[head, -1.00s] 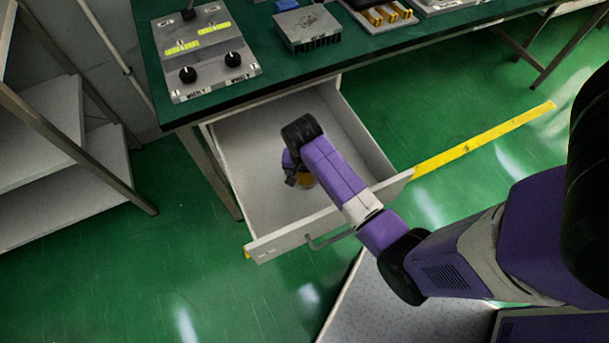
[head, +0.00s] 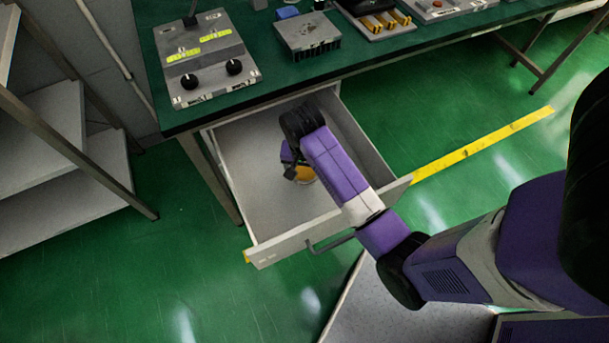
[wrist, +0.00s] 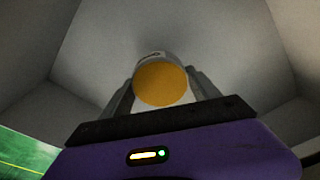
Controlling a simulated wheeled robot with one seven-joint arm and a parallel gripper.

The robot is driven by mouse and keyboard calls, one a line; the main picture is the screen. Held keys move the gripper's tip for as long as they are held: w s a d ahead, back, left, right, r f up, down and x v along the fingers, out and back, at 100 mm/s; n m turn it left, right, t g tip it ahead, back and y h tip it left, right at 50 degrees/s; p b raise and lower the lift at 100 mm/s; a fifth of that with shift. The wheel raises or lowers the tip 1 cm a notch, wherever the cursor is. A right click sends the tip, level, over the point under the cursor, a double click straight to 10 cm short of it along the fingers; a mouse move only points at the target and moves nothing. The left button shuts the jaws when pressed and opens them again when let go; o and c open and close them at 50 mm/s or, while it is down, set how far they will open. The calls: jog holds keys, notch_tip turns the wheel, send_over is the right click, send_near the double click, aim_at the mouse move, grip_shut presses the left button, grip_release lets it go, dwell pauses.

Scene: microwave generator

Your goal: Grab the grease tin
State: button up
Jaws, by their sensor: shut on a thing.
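The grease tin is a small round tin with an orange-yellow face. It shows between my fingers in the wrist view (wrist: 160,83) and low in the open drawer in the head view (head: 305,174). My gripper (wrist: 162,92) is shut on the tin, one finger on each side. In the head view my gripper (head: 298,174) is inside the drawer, partly hidden by my arm. The drawer (head: 243,190) is pulled out below the bench. I cannot tell whether the tin touches the drawer floor.
The drawer walls surround my gripper; its front panel (head: 290,245) has a handle. The green bench top (head: 275,75) overhangs the drawer's back. A control box (head: 207,60) and a finned block (head: 308,35) stand on it. A shelf rack (head: 80,150) is at left.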

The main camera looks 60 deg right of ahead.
aim_at(304, 170)
notch_tip(304, 170, up, 14)
jog(key=p, duration=0.3)
